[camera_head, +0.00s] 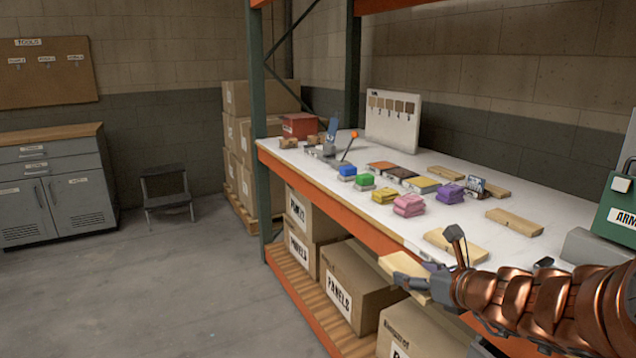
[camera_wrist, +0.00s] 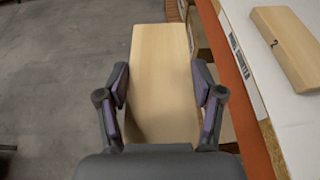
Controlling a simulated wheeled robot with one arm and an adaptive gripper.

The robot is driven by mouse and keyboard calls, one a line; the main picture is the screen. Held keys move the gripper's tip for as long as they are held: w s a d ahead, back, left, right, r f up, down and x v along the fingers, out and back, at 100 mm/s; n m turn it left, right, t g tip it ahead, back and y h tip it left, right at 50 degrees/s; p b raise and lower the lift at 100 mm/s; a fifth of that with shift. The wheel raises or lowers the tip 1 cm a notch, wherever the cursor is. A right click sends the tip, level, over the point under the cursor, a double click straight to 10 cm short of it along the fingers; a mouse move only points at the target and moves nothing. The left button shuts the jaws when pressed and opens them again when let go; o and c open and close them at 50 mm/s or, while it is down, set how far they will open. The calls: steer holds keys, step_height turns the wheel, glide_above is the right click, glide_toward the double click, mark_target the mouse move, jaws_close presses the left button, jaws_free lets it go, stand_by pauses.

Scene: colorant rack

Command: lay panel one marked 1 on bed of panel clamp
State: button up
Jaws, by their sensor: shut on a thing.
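My gripper (camera_head: 442,272) is shut on a light wooden panel (camera_head: 400,264), held out beyond the bench's front edge. In the wrist view the panel (camera_wrist: 161,55) lies between the two fingers of my gripper (camera_wrist: 160,92), its long side pointing away from me. No number shows on its visible face, so I cannot read its mark. A fixture with an orange-tipped lever (camera_head: 347,147), apparently the panel clamp, stands at the bench's far left end, well away from my gripper. Its bed is too small to make out.
A panel marked 2 (camera_wrist: 284,42) lies on the white bench top (camera_wrist: 240,28). Other wooden panels (camera_head: 514,222), coloured stacks (camera_head: 409,204) and flat coloured tiles (camera_head: 399,173) lie along the bench. An orange beam (camera_head: 322,203) edges it. Open floor lies left.

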steer(key=w+a+f+m+h, duration=0.15)
steer(key=w+f, duration=0.25)
steer(key=w, duration=0.5)
step_height(320, 180, up, 16)
steer(key=p, duration=1.7)
glide_above(398, 265)
steer(key=w+d, duration=0.2)
steer(key=w, duration=0.4)
steer(key=shift+s+a+r+t, duration=0.15)
steer(key=shift+a+t, duration=0.05)
steer(key=shift+t, duration=0.1)
